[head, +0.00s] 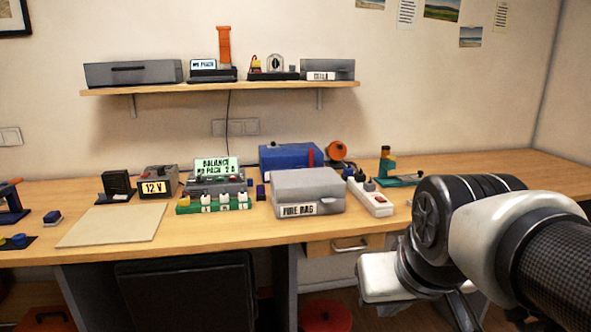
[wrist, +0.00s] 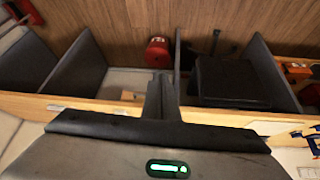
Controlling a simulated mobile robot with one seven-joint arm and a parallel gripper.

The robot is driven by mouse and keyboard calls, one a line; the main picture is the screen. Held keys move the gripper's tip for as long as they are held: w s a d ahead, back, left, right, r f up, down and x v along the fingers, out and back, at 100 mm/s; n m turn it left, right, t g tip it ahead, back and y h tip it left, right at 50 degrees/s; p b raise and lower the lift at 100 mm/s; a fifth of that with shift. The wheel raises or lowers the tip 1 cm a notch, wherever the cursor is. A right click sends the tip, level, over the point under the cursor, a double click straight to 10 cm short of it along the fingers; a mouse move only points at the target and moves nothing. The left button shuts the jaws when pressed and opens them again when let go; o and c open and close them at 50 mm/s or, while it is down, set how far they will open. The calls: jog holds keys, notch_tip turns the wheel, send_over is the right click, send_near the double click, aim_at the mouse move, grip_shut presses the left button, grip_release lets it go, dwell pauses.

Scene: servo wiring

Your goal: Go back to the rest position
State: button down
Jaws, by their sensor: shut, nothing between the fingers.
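My arm reaches in from the right of the head view, in front of the desk (head: 460,175). Its dark round joint and white links cover the desk's right front part. In the wrist view my gripper (wrist: 161,92) is shut, with its fingers together and nothing between them. It points toward the space below the desk edge and appears apart from any object. The fingertips cannot be made out clearly in the head view.
The desk holds a fire bag box (head: 307,193), a power strip (head: 370,197), a balance charger (head: 215,180), a 12 V supply (head: 154,182) and a pale mat (head: 112,225). A shelf (head: 220,88) hangs above. A red round object (wrist: 158,53) is on the floor.

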jog(key=s+f, duration=0.2)
jog(key=s, duration=0.3)
notch_tip(320, 180, up, 22)
jog(key=p, duration=2.1)
jog(key=shift+w+d+r+p, duration=0.15)
jog(key=shift+w+r+p, duration=0.05)
jog(key=shift+p, duration=0.2)
